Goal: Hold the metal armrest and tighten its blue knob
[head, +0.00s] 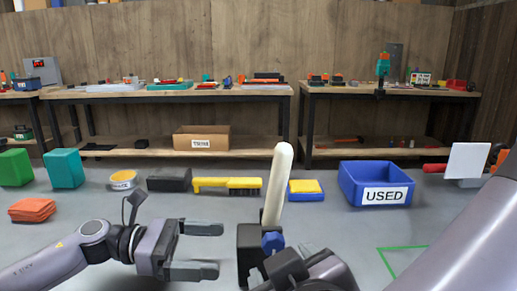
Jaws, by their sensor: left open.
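The armrest (278,185) is a long, pale cream bar with a rounded top, standing nearly upright and tilted slightly right at the lower middle. Its blue knob (272,242) is at the lower end, beside a dark block. My left gripper (220,250) is open and empty, to the left of the knob, with its two fingers pointing right toward it and a gap between. Dark parts, which look like my right wrist, sit just below and right of the knob. The right fingers cannot be made out, nor whether they touch the armrest.

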